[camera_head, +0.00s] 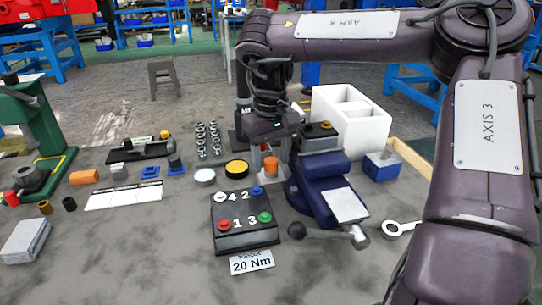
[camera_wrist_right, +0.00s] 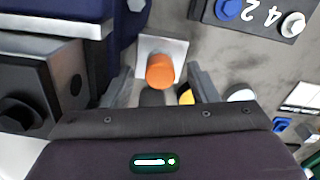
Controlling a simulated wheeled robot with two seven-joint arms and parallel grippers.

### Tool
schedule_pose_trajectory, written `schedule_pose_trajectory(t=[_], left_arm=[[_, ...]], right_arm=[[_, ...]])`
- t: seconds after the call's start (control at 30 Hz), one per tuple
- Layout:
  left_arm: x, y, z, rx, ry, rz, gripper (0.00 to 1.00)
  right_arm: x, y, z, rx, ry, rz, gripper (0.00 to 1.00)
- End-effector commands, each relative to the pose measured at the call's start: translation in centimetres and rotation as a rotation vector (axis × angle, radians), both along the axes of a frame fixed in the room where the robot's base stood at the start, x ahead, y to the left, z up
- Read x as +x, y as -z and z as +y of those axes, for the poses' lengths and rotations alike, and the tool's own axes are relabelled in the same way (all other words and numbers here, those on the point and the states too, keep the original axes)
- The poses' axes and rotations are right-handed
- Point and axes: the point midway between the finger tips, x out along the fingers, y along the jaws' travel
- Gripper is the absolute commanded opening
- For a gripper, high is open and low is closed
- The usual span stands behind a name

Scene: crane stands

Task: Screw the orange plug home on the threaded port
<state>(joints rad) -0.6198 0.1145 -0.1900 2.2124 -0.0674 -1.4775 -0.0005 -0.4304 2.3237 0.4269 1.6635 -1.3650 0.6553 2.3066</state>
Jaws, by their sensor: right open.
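The orange plug (camera_head: 271,165) stands upright just left of the blue vise, over a small light-grey base (camera_head: 270,181). It also shows in the right wrist view (camera_wrist_right: 160,72), above a pale square plate (camera_wrist_right: 173,47). The port's thread is hidden; I cannot tell how far the plug sits on it. My right gripper (camera_head: 272,150) is above the plug, pointing down. In the right wrist view its open fingers (camera_wrist_right: 160,78) stand on either side of the plug, with gaps showing. My left gripper is not in view.
The blue vise (camera_head: 325,186) stands close right of the plug. A black button box (camera_head: 243,222) with numbered buttons lies in front, a "20 Nm" card (camera_head: 251,262) nearer. A yellow-topped black disc (camera_head: 237,168) is left of the plug. A white foam block (camera_head: 350,122) stands behind right.

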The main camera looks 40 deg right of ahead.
Motion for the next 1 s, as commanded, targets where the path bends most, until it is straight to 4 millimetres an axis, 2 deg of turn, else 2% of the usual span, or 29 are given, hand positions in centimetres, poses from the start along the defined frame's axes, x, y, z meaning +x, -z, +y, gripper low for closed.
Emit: schedule_pose_trajectory(t=[0.53,0.9,1.0], left_arm=[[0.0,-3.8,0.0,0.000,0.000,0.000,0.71],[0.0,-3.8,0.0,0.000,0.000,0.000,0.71],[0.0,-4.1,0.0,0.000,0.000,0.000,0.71]], right_arm=[[0.0,-4.6,0.0,0.000,0.000,0.000,0.53],[0.0,-4.8,0.0,0.000,0.000,-0.001,0.53],[0.1,-5.5,0.0,-0.001,0.000,-0.002,0.53]])
